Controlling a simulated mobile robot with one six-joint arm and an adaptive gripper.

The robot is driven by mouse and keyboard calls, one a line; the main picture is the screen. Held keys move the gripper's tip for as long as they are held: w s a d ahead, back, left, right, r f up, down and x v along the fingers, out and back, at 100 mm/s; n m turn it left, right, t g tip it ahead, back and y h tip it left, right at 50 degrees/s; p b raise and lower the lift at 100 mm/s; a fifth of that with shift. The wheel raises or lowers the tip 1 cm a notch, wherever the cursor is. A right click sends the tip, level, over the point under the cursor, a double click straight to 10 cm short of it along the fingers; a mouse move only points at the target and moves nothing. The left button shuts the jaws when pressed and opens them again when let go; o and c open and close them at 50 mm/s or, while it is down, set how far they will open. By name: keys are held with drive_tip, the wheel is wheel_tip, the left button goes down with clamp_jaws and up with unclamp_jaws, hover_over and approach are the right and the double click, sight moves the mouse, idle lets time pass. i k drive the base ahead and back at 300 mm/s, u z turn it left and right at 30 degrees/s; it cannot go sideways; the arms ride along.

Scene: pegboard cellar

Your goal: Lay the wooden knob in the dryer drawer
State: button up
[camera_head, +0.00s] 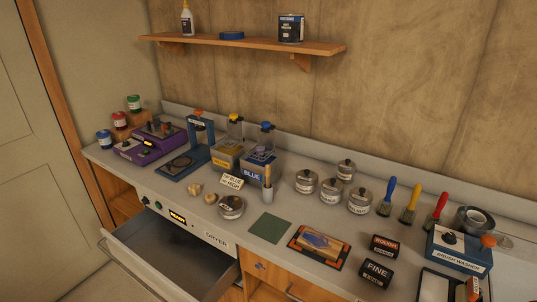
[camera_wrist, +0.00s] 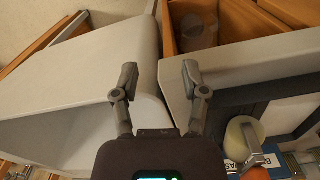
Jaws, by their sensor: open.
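Two small pale wooden pieces, knob-like, lie on the grey counter behind the dryer front: one wooden knob (camera_head: 195,189) and another (camera_head: 210,198) close to its right. I cannot tell which is the task's knob. The dryer drawer (camera_head: 128,272) is pulled out below the counter, and its dark inside looks empty. My gripper (camera_wrist: 159,73) shows in the wrist view with its two fingers wide apart and nothing between them. It is not identifiable in the head view. Pale panels and wooden shelving lie beyond the fingers; no wooden knob is clear there.
A green mat (camera_head: 270,228) lies farther right. Metal tins, brushes and machines crowd the back.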

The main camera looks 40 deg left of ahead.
sight(169, 263)
drive_tip(key=z, duration=0.05)
drive_tip(key=k, duration=1.6)
drive_tip(key=u, duration=2)
drive_tip(key=i, duration=0.35)
drive_tip(key=z, duration=0.4)
